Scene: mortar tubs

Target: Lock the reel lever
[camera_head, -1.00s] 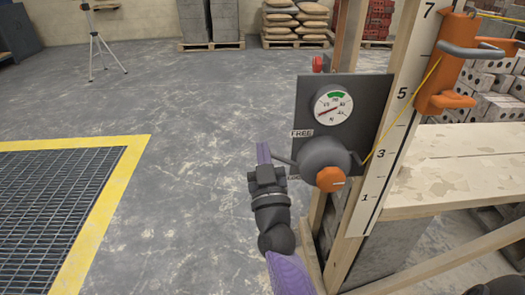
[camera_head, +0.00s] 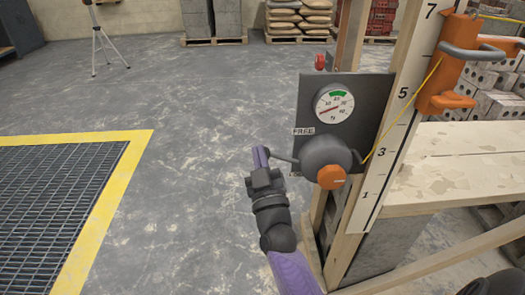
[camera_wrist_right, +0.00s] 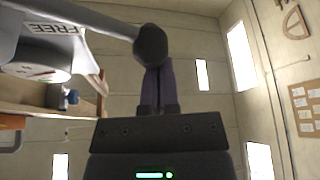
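The reel (camera_head: 325,158) is a dark grey drum with an orange knob (camera_head: 332,177), on a dark panel beside the post. Its lever (camera_head: 284,158) points left, below the FREE label (camera_head: 303,131). A second label below is mostly hidden. My right gripper (camera_head: 261,156) is at the lever's tip, its purple fingers pointing up. In the right wrist view the fingers (camera_wrist_right: 157,88) lie close together, and the lever's dark round end (camera_wrist_right: 150,45) covers their tips. It looks in contact with them, not clearly between them. My left gripper is out of view.
A round gauge (camera_head: 334,103) sits above the reel. A yellow cord runs from the reel to an orange bracket (camera_head: 450,65) on the numbered post (camera_head: 400,110). A workbench (camera_head: 465,160) stands at right. A yellow-edged floor grate (camera_head: 60,200) lies at left; floor between is clear.

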